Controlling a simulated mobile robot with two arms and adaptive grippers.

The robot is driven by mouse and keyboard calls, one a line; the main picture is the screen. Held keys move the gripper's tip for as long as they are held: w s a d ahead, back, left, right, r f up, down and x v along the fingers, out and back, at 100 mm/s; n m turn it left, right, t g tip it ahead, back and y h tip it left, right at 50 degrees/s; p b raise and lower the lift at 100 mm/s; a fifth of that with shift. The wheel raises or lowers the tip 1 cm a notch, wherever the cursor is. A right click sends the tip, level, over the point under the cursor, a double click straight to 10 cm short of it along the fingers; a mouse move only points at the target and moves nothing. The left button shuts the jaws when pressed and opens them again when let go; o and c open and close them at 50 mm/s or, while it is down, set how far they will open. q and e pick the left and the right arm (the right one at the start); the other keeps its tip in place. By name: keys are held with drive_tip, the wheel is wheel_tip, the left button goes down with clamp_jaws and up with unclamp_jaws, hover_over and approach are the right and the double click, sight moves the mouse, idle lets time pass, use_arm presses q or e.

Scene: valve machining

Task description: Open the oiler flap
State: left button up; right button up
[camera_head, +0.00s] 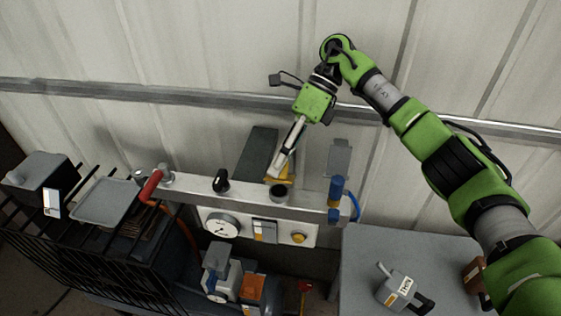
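My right gripper (273,177) reaches down from the upper right, with its light fingers at the back edge of the grey machine rail. The fingers look close together, but I see them nearly edge-on and cannot tell their opening. A small yellow part (289,177) lies right beside the fingertips, partly covered by them; contact is unclear. A short dark open cup (279,193) stands on the rail just in front. I cannot tell for certain which part is the oiler flap. My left gripper is out of view.
The grey rail (196,191) carries a black knob (221,181), a red handle (151,185) and blue fittings (336,191). A dark panel (257,154) stands behind it. A grey table (361,255) at lower right holds a labelled device (397,290). The corrugated wall is close behind.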

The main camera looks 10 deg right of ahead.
drive_tip(key=shift+d, duration=0.1)
drive_tip(key=v, duration=1.1)
drive_tip(key=shift+w+d+r, duration=0.2)
drive_tip(key=shift+r, duration=0.1)
idle(0.3)
